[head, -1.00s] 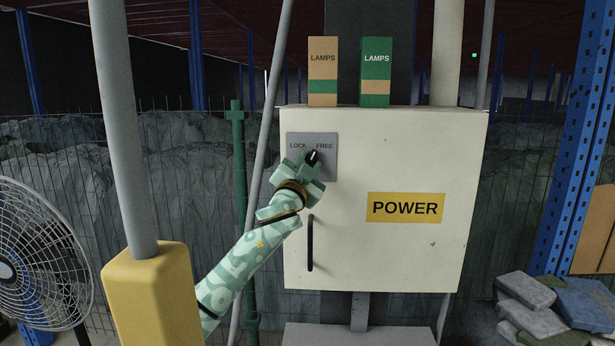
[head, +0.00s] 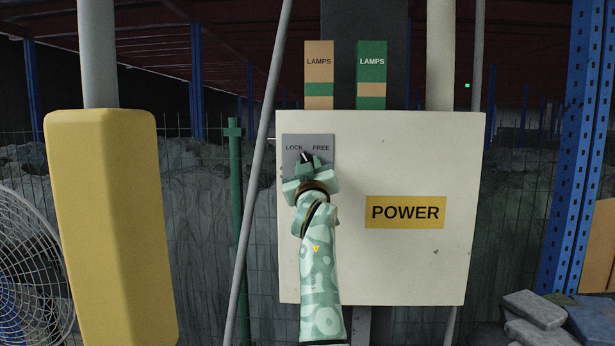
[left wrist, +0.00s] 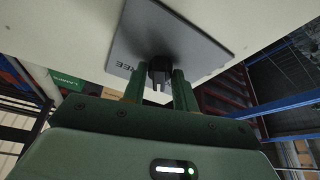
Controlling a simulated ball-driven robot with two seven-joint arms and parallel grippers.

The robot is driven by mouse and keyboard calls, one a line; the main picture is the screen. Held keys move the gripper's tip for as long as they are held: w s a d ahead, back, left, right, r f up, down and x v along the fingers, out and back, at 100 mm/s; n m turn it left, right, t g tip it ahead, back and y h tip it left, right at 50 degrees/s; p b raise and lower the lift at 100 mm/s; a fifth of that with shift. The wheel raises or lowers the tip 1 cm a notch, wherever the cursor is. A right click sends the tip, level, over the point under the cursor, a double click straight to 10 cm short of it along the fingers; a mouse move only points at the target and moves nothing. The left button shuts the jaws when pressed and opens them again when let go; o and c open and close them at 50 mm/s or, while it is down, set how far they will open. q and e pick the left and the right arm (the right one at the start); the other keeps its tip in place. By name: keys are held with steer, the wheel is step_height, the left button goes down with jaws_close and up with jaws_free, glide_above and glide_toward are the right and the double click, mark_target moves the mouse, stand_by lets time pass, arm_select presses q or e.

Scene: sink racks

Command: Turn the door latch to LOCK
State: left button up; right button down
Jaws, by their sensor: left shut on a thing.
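The grey latch plate (head: 325,165) is at the upper left of the cream POWER cabinet door (head: 400,270), with LOCK at left and FREE at right. Its black knob (head: 306,157) has a white mark that points nearly straight up, leaning slightly to the LOCK side, between the two words. My left gripper (head: 307,166) is shut on the knob. In the left wrist view the knob (left wrist: 159,70) sits between the two fingers of the gripper (left wrist: 159,84), in front of the plate (left wrist: 195,45). My right gripper is out of view.
Tan (head: 319,75) and green (head: 371,75) LAMPS boxes stand on the cabinet. A yellow-padded post (head: 110,230) and a fan (head: 30,270) are at left. Blocks (head: 535,310) lie at lower right. My forearm hides the door's black handle.

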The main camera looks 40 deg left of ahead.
arm_select(q)
steer(key=shift+w+d+n+g+y+b, duration=0.1)
steer(key=shift+n+g+y+b, duration=0.3)
steer(key=shift+n, duration=0.65)
steer(key=shift+d+n+g+y+b, duration=0.15)
steer(key=shift+n+g+y, duration=0.25)
steer(key=shift+n, duration=0.65)
steer(key=shift+a+r, duration=0.1)
steer(key=shift+a, duration=0.05)
steer(key=o, duration=1)
steer(key=shift+c, duration=0.2)
steer(key=b+v, duration=0.4)
steer(key=v, duration=1.2)
steer(key=shift+d+r, duration=0.25)
steer(key=shift+d, duration=0.05)
